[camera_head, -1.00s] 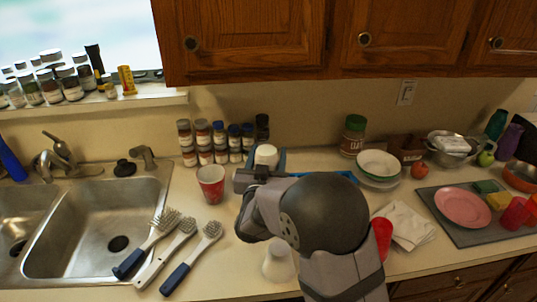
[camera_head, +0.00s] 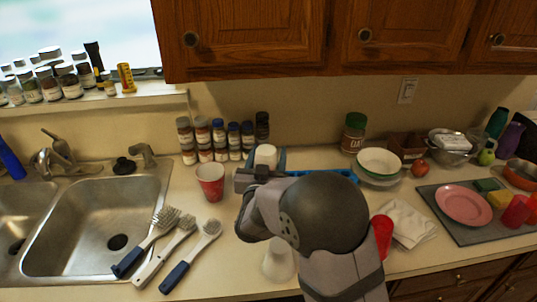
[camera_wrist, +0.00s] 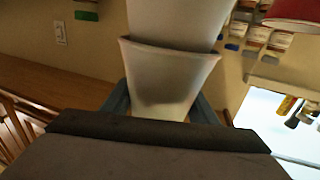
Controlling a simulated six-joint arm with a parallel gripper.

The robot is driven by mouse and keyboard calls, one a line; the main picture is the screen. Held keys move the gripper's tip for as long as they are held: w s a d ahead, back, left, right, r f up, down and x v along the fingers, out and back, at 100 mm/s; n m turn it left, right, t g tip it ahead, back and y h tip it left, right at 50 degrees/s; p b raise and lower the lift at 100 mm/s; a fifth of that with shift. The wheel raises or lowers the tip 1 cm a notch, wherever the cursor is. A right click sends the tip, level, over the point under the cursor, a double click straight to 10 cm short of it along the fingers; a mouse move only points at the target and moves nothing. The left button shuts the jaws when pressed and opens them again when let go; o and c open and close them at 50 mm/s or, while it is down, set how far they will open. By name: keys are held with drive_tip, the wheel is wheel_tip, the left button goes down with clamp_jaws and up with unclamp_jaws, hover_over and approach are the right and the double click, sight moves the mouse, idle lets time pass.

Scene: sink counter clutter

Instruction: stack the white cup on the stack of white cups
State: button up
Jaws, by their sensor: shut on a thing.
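My gripper (camera_head: 266,167) is shut on a white cup (camera_head: 265,154), with a blue-grey finger on each side. In the wrist view, which is upside down, the held white cup (camera_wrist: 168,85) is inverted, with its wide rim around another white cup (camera_wrist: 178,20) below it. The lower cup runs out of the frame, so how many cups are in that stack is hidden. In the head view my arm covers it. Another inverted white cup (camera_head: 279,262) stands on the counter at the front, partly behind my arm.
A red cup (camera_head: 210,182) stands left of my gripper, with several spice jars (camera_head: 220,138) behind it. Brushes (camera_head: 180,245) lie beside the sink (camera_head: 100,225). A blue tray (camera_head: 345,174), stacked bowls (camera_head: 379,163), a red cup (camera_head: 381,238) and a white cloth (camera_head: 407,224) are on the right.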

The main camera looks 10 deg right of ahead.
drive_tip(key=shift+f+b, duration=0.45)
drive_tip(key=shift+f, duration=0.1)
drive_tip(key=o, duration=1.1)
drive_tip(key=shift+b+v, duration=1.25)
drive_tip(key=shift+v, duration=2.4)
